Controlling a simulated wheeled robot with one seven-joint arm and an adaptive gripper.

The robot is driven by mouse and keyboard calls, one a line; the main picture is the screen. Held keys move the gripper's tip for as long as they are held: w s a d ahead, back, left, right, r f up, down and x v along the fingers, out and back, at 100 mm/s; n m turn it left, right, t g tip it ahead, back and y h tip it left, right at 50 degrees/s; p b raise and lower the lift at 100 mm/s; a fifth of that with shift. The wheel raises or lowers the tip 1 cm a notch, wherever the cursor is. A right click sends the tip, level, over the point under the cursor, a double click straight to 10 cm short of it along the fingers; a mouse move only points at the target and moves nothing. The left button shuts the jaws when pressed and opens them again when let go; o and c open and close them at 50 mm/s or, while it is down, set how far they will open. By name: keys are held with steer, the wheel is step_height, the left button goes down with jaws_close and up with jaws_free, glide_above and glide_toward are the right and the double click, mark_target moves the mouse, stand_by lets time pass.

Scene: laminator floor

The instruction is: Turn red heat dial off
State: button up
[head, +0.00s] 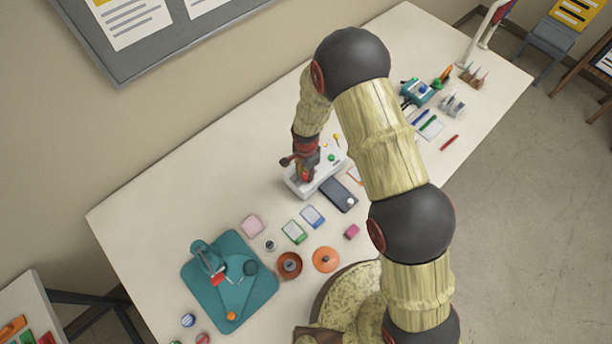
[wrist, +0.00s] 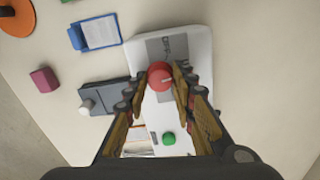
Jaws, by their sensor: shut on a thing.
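The red heat dial (wrist: 160,76) is a round red knob with a pale pointer line, on top of the white laminator (wrist: 200,45). My gripper (wrist: 161,84) is over it, with one fingertip on each side of the dial, and is shut on it. A green knob (wrist: 168,138) sits on the same machine, apart from my fingers.
A dark device with a white knob (head: 338,194) lies beside the laminator. Blue and green cards (head: 294,232), a pink block (head: 351,231), an orange disc (head: 326,259) and a teal mat (head: 260,295) lie nearer. The table's back left area is clear.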

mark_target(306, 174)
steer(key=n+b, duration=0.3)
steer(key=n, duration=0.2)
steer(key=shift+w+n+b, duration=0.1)
steer(key=shift+n+b, duration=0.2)
steer(key=n+b, duration=0.2)
steer(key=n, duration=0.2)
steer(key=shift+n, duration=0.3)
steer(key=shift+a+r, duration=0.1)
steer(key=o, duration=1.2)
steer(key=shift+c, duration=0.2)
step_height(306, 174, up, 12)
stand_by(0.3)
